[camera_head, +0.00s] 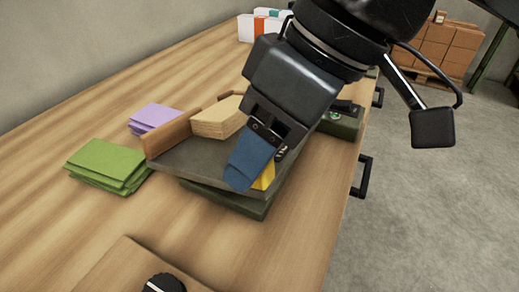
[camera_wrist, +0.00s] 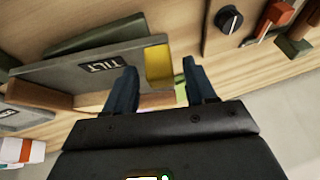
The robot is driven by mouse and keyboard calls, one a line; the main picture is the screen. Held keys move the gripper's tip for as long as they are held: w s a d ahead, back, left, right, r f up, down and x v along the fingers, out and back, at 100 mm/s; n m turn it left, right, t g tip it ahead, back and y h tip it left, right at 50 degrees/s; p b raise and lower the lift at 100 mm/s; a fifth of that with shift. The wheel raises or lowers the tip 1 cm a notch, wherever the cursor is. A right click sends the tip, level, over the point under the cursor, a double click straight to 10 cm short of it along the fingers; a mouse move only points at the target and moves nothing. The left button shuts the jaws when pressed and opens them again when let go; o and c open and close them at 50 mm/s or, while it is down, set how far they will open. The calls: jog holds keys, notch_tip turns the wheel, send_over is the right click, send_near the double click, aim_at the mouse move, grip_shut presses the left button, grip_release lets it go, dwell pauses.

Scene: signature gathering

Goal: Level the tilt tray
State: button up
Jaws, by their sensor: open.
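The tilt tray (camera_head: 190,165) is a dark grey plate with a wooden rail (camera_head: 168,137) along its left side, above a dark green base (camera_head: 225,199). In the wrist view its edge carries a "TILT" label (camera_wrist: 101,63), upside down. How far it slopes is hard to tell. A yellow part (camera_head: 265,176) is at the tray's near right end; it also shows in the wrist view (camera_wrist: 158,66). My gripper (camera_head: 243,178) points down at this end with blue fingers. In the wrist view my gripper (camera_wrist: 160,80) is open, with the yellow part seen between its fingers; contact is unclear.
A stack of tan envelopes (camera_head: 217,119) lies on the tray. Green (camera_head: 105,162) and purple (camera_head: 154,117) stacks lie left of it. A dark green box (camera_head: 342,122) stands behind right.

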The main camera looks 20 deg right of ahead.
jog(key=shift+a+f, duration=0.1)
jog(key=shift+f, duration=0.1)
grip_shut()
dwell(0.5)
